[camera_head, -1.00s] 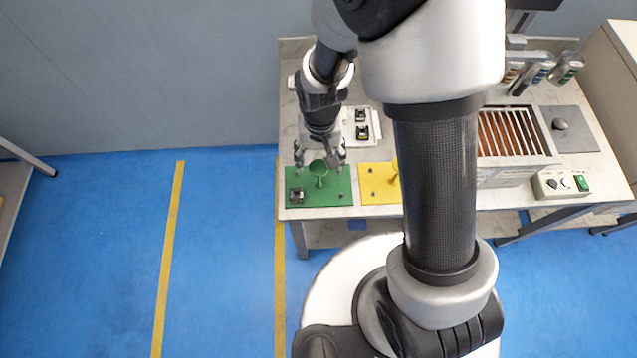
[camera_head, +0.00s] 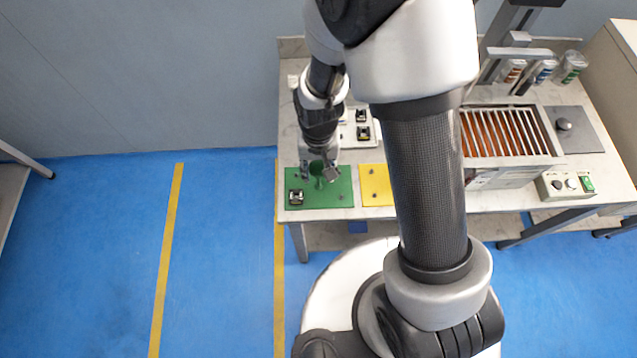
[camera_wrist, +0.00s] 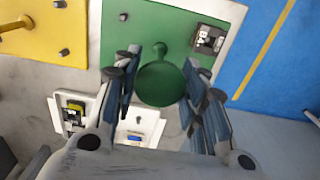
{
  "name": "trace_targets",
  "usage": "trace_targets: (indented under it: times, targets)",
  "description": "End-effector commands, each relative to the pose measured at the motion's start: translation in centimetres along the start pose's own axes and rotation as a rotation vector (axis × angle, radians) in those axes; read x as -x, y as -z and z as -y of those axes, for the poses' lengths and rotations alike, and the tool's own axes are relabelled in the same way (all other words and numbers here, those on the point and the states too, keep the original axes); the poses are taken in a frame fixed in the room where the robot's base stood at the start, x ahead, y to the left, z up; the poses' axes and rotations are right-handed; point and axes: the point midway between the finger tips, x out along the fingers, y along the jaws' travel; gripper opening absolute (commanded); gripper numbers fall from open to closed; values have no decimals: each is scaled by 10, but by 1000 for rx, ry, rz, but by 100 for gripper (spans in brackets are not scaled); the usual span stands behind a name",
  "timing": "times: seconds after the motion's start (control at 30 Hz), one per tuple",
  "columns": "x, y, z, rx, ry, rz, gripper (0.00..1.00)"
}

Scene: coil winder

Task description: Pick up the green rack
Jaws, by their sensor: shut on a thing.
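The green rack (camera_head: 346,190) is a flat green plate at the front left of the table, with a green funnel-like post standing on it. In the wrist view the rack (camera_wrist: 135,40) shows with the post's round cup (camera_wrist: 161,84) between my fingers. My gripper (camera_head: 319,178) is over the rack and closed in around the post. In the wrist view my gripper (camera_wrist: 161,82) has a finger on each side of the cup, the fingertips near its sides. A small black part (camera_head: 296,197) sits on the rack's left corner.
A yellow rack (camera_head: 376,185) lies just right of the green one, partly hidden by my arm. A white tray (camera_head: 349,132) with small black parts is behind. A slotted bin (camera_head: 510,130) and a control box (camera_head: 567,186) stand at the right.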

Motion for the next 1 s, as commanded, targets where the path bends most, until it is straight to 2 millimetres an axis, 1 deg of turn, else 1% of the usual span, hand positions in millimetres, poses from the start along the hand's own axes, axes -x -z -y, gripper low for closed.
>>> trace_targets:
  times: [0.03,0.07,0.5,0.87,1.0]
  targets:
    - [0,0,0,0,0,0,31]
    - [0,0,0,0,0,0,29]
    - [0,0,0,0,0,0,0]
    - [1,0,0,0,0,-1,0]
    - [7,1,0,0,1,-2,0]
